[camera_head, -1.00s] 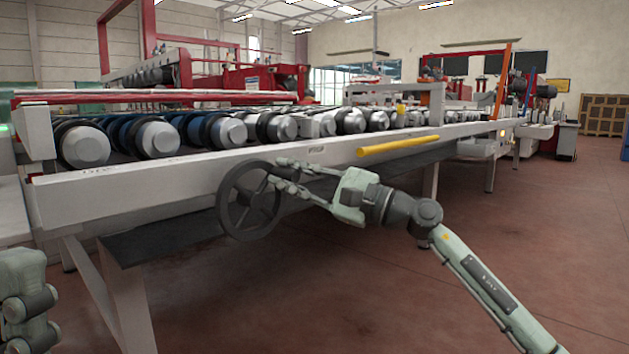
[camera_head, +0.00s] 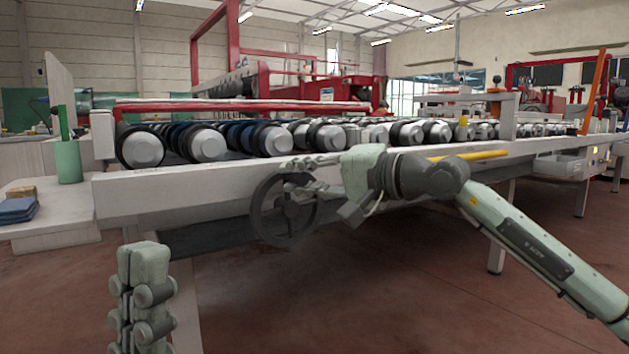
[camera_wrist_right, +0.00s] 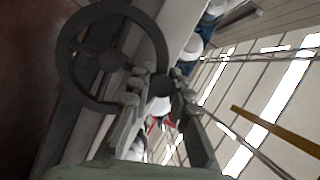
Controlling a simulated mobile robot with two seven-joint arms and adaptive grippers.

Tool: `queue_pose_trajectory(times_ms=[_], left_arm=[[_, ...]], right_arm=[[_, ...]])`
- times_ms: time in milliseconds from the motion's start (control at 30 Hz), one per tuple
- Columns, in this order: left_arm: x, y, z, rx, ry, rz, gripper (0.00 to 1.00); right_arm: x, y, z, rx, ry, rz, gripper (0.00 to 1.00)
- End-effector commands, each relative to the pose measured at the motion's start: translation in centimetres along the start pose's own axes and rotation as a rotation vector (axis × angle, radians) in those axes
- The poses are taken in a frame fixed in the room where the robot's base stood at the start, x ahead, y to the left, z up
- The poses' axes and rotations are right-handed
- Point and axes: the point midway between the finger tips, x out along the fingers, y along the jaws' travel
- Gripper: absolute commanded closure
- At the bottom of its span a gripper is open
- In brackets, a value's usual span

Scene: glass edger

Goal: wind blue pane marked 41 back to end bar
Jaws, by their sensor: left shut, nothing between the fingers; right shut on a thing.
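A dark spoked handwheel (camera_head: 285,240) stands at the front rail (camera_head: 215,183) of the roller table. My right gripper (camera_head: 291,176) reaches it from the right and is shut on its rim, at the upper part of the wheel. The right wrist view shows the wheel (camera_wrist_right: 64,62) with its rim passing between the fingers (camera_wrist_right: 158,88). My left gripper (camera_head: 138,290) is shut and empty, low at the left in front of the table. I cannot make out a blue pane marked 41; only blue parts (camera_head: 181,135) show among the rollers.
Rows of grey rollers (camera_head: 208,145) fill the table top. A yellow bar (camera_head: 470,155) lies along the front rail behind my right arm. At the left, a side table (camera_head: 60,222) holds a green cup (camera_head: 68,162) and a blue stack (camera_head: 17,209). The floor (camera_head: 380,290) in front is open.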

Motion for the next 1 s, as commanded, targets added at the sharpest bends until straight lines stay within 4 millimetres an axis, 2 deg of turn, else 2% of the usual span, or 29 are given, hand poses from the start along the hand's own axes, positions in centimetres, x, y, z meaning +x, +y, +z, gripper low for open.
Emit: queue_pose_trajectory(times_ms=[400, 1000], left_arm=[[0.6, 0.2, 0.0, 0.010, 0.036, 0.049, 1.00], [0.9, 0.3, -0.1, 0.010, 0.049, 0.056, 1.00]], right_arm=[[0.6, -0.2, 1.6, -0.217, -0.003, 0.088, 1.00], [0.8, -0.1, 2.0, -0.259, -0.006, 0.107, 1.00]])
